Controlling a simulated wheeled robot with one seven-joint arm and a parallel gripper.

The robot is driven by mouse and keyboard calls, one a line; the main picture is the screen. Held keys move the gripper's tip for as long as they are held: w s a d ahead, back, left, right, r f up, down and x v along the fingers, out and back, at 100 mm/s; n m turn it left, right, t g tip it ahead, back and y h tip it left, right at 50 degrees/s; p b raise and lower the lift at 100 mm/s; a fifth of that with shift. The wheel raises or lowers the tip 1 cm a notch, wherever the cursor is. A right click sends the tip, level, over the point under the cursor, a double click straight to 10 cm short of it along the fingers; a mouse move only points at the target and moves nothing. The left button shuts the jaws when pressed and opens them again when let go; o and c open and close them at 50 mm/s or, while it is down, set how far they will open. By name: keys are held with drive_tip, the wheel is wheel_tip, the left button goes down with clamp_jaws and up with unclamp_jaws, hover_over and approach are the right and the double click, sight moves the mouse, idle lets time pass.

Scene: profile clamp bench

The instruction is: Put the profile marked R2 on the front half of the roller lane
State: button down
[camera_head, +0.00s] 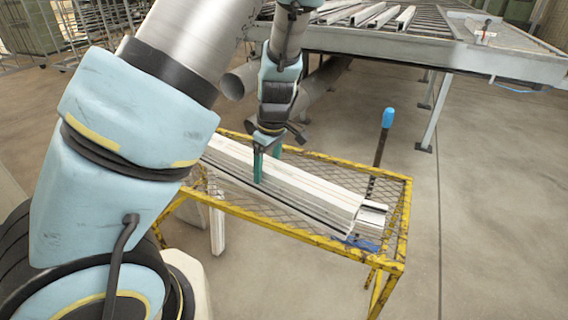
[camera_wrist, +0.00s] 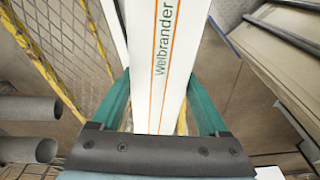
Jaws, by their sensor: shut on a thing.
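My gripper (camera_head: 267,163) has its two teal fingers on either side of a long white profile (camera_head: 305,188) at the yellow mesh stand (camera_head: 334,157).
A blue-handled bar (camera_head: 388,118) rises at the stand's far right side. A blue item (camera_head: 362,243) lies at the stand's near right end. Grey pipes (camera_head: 241,80) lie under the lane. The floor to the right (camera_head: 490,200) is clear.

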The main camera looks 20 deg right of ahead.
drive_tip(key=w+a+f+m, duration=0.1)
drive_tip(key=a+m, duration=0.1)
drive_tip(key=a, duration=0.6)
drive_tip(key=w+a+f+m, duration=0.2)
drive_tip(key=a, duration=0.6)
drive_tip(key=w+a+f+m+h, duration=0.1)
drive_tip(key=w+a+m, duration=0.1)
drive_tip(key=a, duration=0.7)
drive_tip(key=shift+w+f+m, duration=0.2)
drive_tip(key=shift+f+m, duration=0.05)
drive_tip(key=shift+m, duration=0.35)
drive_tip(key=shift+a, duration=0.15)
